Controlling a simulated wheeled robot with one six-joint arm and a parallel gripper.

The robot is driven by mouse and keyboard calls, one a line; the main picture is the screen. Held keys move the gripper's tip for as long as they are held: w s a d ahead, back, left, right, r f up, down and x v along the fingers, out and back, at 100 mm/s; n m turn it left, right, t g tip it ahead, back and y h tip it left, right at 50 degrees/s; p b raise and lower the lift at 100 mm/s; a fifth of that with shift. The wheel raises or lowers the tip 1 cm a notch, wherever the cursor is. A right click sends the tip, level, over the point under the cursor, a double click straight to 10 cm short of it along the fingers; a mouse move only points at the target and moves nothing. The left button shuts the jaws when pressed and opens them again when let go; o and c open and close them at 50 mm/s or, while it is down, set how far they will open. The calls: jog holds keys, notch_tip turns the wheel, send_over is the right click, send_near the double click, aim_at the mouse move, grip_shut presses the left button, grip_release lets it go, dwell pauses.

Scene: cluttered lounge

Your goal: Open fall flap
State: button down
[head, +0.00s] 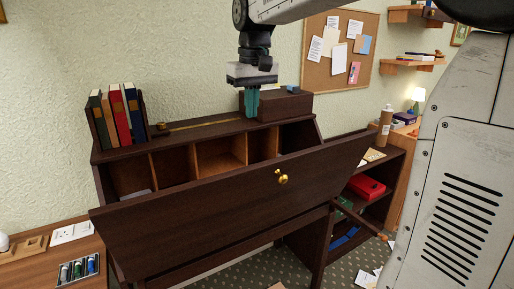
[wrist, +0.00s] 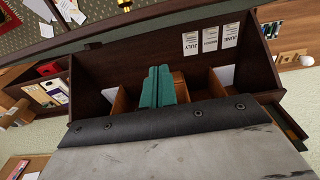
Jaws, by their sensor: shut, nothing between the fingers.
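The fall flap (head: 205,215) is a dark wood panel on the writing desk (head: 103,150). It is partly open, its top edge tilted out from the desk, with a brass knob (head: 281,177) on its outer face. Its inner face (wrist: 110,68) shows in the wrist view, with small calendar sheets (wrist: 210,40) on it. My gripper (head: 252,108) is shut and empty, pointing down above the pigeonholes, behind the flap's top edge in the head view. Its green fingers (wrist: 158,87) show in the wrist view over the desk interior; whether they touch anything is unclear.
Books (head: 118,115) and a dark box (head: 284,105) stand on the desk top, the box close by my fingers. A low shelf (head: 393,165) with a red box (head: 366,187) stands at the right. A side table (head: 40,265) stands at the left. Papers lie on the carpet.

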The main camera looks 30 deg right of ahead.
jog(key=shift+s+d+f, duration=0.1)
jog(key=shift+s+f, duration=0.35)
jog(key=shift+f, duration=1.4)
jog(key=shift+s+a+f, duration=0.1)
jog(key=shift+s+f, duration=0.3)
jog(key=shift+f, duration=1.45)
jog(key=shift+s+d+f, duration=0.1)
jog(key=shift+s+f, duration=0.35)
jog(key=shift+f, duration=1.4)
jog(key=shift+s, duration=0.1)
